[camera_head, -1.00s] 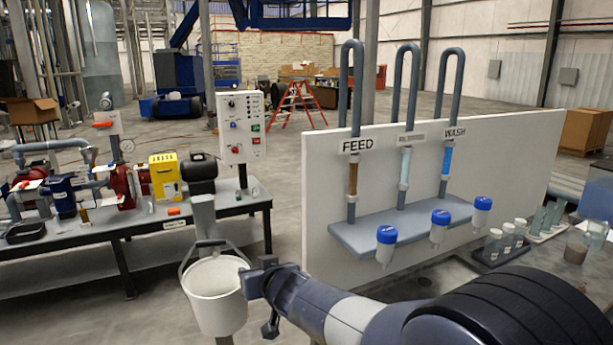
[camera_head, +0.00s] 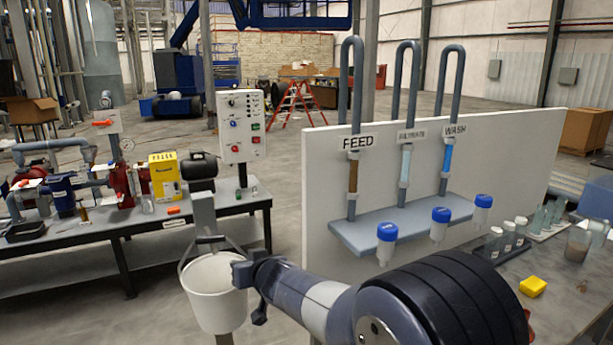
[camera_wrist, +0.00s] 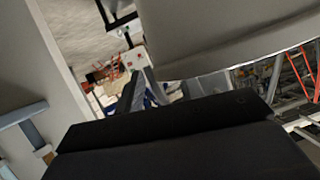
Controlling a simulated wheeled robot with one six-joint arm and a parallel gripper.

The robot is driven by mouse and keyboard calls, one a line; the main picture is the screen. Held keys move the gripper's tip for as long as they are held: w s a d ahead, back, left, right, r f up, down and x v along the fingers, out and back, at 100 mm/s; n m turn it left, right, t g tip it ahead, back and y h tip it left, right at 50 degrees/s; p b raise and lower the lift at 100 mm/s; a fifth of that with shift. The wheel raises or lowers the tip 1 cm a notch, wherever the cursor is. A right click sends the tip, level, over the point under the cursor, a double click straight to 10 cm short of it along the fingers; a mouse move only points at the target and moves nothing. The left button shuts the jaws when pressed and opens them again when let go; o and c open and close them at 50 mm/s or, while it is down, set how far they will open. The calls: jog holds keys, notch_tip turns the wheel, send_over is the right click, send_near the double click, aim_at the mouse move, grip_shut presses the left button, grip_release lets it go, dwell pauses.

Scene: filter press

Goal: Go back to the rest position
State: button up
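My gripper (camera_head: 244,276) is at the right side of the white bucket (camera_head: 214,300), close to its rim. I cannot tell whether they touch. The bucket hangs upright by its handle from a grey post (camera_head: 203,217). In the wrist view, the dark body of my gripper fills the bottom, and a large pale curved surface, likely the bucket (camera_wrist: 225,35), fills the upper right. The fingertips are not clear in either view, so whether they are apart or closed does not show. No held object is visible.
A bench (camera_head: 110,230) with pumps and a control box (camera_head: 241,125) is left. A yellow block (camera_head: 532,287) lies on the right table.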

jog(key=s+f+v, duration=0.1)
jog(key=f+v, duration=0.1)
jog(key=v, duration=0.9)
notch_tip(320, 180, down, 9)
jog(key=d+b, duration=0.1)
jog(key=b, duration=0.5)
jog(key=shift+d, duration=0.3)
